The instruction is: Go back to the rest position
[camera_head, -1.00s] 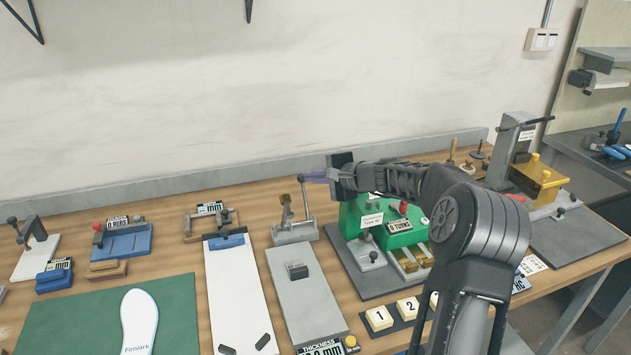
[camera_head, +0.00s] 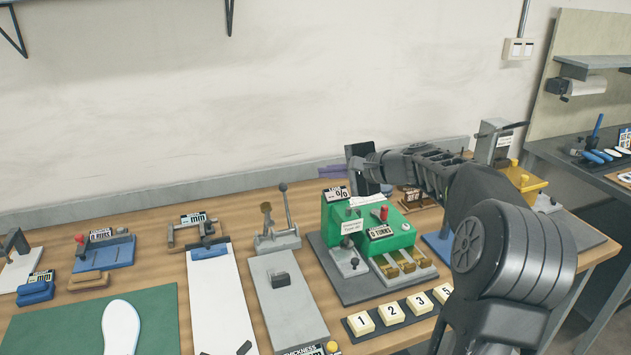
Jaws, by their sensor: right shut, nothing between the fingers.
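My right gripper (camera_head: 333,172) is at the end of my black right arm, which comes in from the lower right. Its purple fingers point left, are shut and hold nothing. It is in the air above the back of the workbench, behind the green machine (camera_head: 370,236), close to the wall in the picture. My left gripper is not in view. The white insole (camera_head: 120,325) lies on the green mat (camera_head: 60,318) at the lower left.
Numbered keys (camera_head: 391,312) sit at the front. A yellow-topped device (camera_head: 522,182) is behind my arm. The air above the left bench is free.

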